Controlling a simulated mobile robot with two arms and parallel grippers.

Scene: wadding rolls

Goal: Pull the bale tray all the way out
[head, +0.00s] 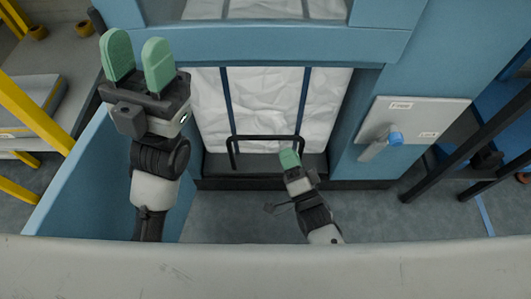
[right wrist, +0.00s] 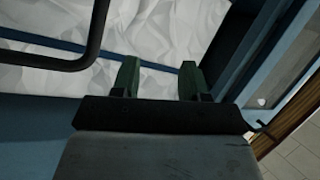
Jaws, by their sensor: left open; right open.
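The bale tray (head: 213,167) is dark, with a black bar handle (head: 265,138) standing at its front. A white wrinkled bale (head: 265,95) with blue straps rests on it, inside the blue press frame. My right gripper (head: 289,158) is just in front of the handle's right part in the head view. In the right wrist view my right gripper (right wrist: 160,80) is open and empty, its green fingers pointing at the bale, with the handle (right wrist: 85,55) at upper left, apart from the fingers. My left gripper (head: 138,62) is open and empty, raised at the left.
A grey panel (head: 415,118) with a blue-tipped lever (head: 396,138) is on the press at the right. A blue side wall (head: 75,190) and yellow rails (head: 30,112) stand at the left. Floor (head: 235,215) in front of the tray is clear apart from my right arm.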

